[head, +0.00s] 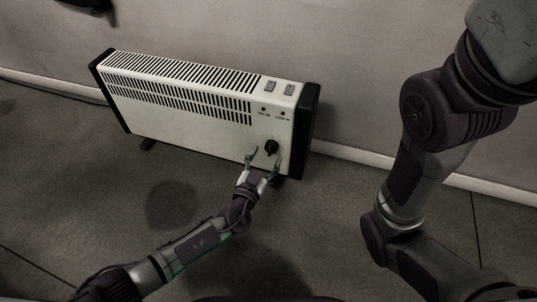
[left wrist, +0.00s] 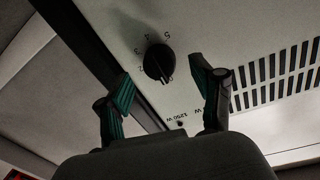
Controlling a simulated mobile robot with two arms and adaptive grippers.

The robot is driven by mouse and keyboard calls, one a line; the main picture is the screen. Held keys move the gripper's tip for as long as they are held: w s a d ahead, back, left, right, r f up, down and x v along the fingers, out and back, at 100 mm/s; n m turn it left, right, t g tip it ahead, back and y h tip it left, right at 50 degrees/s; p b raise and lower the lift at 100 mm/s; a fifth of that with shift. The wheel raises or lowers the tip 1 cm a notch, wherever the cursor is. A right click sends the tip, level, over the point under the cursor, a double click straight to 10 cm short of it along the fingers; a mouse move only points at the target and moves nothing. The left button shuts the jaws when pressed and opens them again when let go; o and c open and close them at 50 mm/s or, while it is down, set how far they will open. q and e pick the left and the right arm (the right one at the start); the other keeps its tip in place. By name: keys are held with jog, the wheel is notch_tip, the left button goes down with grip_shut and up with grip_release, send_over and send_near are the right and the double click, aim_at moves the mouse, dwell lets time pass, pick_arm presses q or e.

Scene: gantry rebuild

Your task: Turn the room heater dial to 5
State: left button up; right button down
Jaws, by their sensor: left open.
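The room heater (head: 190,128) is a white panel with black ends and slotted vents, standing on the floor against the wall. Its black dial (head: 271,147) is on the front face near the right end. The dial (left wrist: 159,62) also shows in the left wrist view, with numbers around it up to 5. My left gripper (head: 264,156) is open in front of the dial, with one finger to each side. In the left wrist view the fingers (left wrist: 160,78) are apart, and neither clearly touches the dial. My right arm shows at the right, but its gripper is out of view.
Two switches (head: 279,88) sit on the heater's top right, with two small marked indicators (head: 273,110) below them on the front. A pale skirting board (head: 400,172) runs along the wall. The floor (head: 170,205) in front is clear.

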pick_arm(q)
jog(key=shift+x, duration=1.3)
jog(key=c, duration=1.2)
